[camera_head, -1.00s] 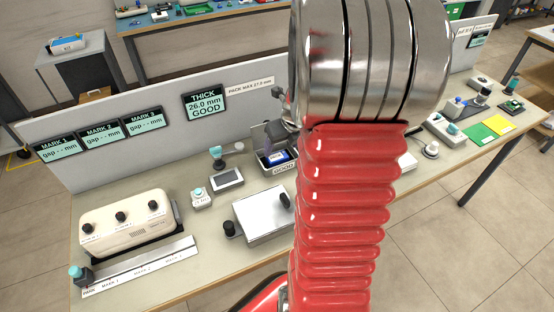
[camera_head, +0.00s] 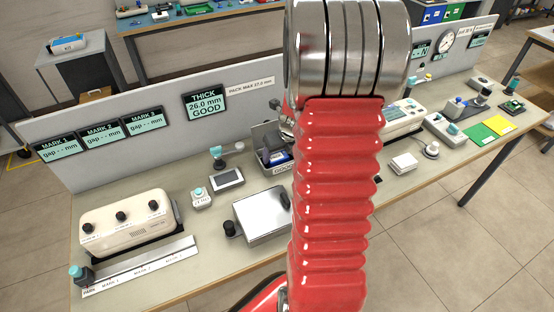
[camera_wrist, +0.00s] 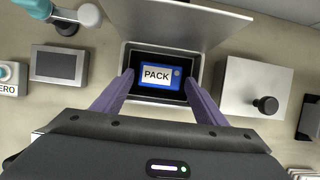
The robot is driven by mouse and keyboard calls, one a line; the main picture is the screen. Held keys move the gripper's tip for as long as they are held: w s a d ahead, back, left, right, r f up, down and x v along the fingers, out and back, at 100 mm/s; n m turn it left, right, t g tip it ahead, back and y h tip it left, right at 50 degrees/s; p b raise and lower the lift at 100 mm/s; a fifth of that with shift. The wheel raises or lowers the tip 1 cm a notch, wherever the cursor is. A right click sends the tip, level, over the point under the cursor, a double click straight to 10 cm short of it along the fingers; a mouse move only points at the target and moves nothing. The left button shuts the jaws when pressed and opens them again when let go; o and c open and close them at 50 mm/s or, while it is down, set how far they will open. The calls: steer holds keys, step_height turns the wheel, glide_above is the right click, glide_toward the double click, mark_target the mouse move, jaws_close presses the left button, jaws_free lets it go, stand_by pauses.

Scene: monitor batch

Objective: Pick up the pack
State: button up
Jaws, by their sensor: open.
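The pack (camera_wrist: 155,75) is a blue block with a white "PACK" label. It lies flat inside a grey open-topped bin (camera_wrist: 144,47) with a dark inside. In the wrist view my gripper (camera_wrist: 159,77) is open, with one purple finger to the left of the pack and one to the right. The fingertips overlap the bin's side walls in the picture; whether they are inside the walls I cannot tell. Nothing is between the fingers but the pack, with gaps on both sides. In the head view the bin (camera_head: 283,168) is partly hidden by my arm.
A raised grey panel (camera_wrist: 180,20) stands behind the bin. A silver box with a black knob (camera_wrist: 250,80) is close on the right. A small display (camera_wrist: 58,65) is on the left, and a teal-topped post (camera_wrist: 88,14) at upper left.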

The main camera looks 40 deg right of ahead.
mark_target(278, 157)
steer(key=shift+x, duration=1.15)
steer(key=c, duration=0.9)
steer(key=shift+o, duration=0.2)
step_height(278, 157, up, 10)
